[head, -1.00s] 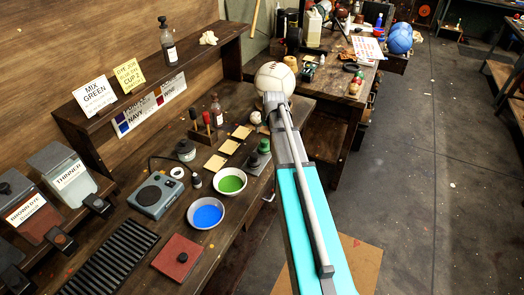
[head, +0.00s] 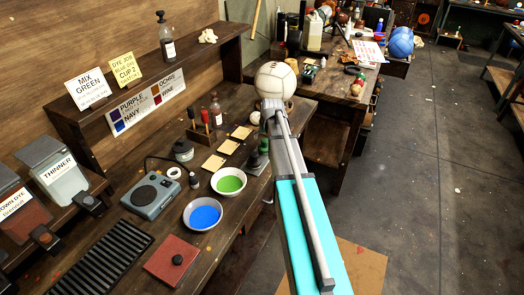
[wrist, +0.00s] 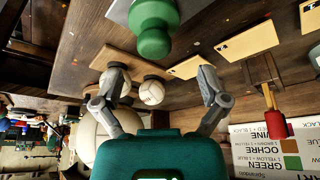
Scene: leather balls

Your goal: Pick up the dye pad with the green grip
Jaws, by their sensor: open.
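The green grip (wrist: 153,40) of a dye pad shows large at the top of the wrist view, with a rounded knob and a wider green part behind it. In the head view a green grip (head: 264,146) shows at the bench's right side, close beside my arm and partly covered by it. My gripper (wrist: 160,92) is open and empty, its two grey fingers spread apart. The green grip lies beyond the fingertips, roughly centred between them, not touching either finger. In the head view my gripper's fingers are hard to make out.
A large white ball (head: 275,80) and a small white ball (head: 255,118) are near the gripper. Bowls of green dye (head: 229,181) and blue dye (head: 204,215) stand left. A red pad (head: 171,262) lies in front.

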